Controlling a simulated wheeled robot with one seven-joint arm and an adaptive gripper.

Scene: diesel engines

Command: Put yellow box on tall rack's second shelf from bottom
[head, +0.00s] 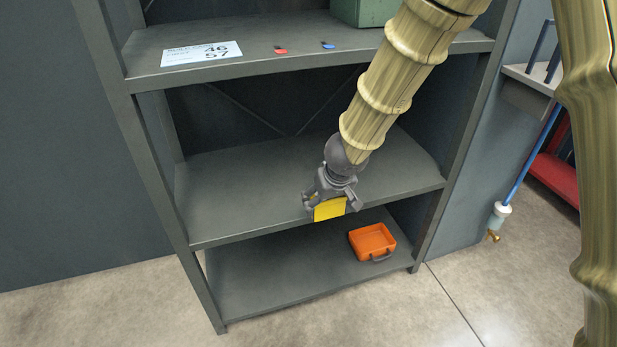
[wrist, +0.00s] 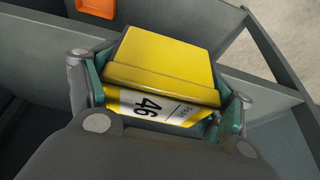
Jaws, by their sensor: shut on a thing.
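The yellow box (wrist: 160,60) is held between the two fingers of my gripper (wrist: 160,100) in the wrist view. A white label reading 46 shows on its near face. In the head view my gripper (head: 328,196) is shut on the yellow box (head: 330,209), at the front edge of the tall rack's second shelf from the bottom (head: 240,185). The arm hides part of that shelf. I cannot tell whether the box touches the shelf. The tall grey rack (head: 160,170) stands open at the front.
An orange open box (head: 372,243) sits on the bottom shelf (head: 270,275). The shelf above (head: 200,60) bears a white label sheet (head: 201,53), small red and blue pieces, and a green box (head: 362,11). The visible second shelf surface is bare. Rack posts bound both sides.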

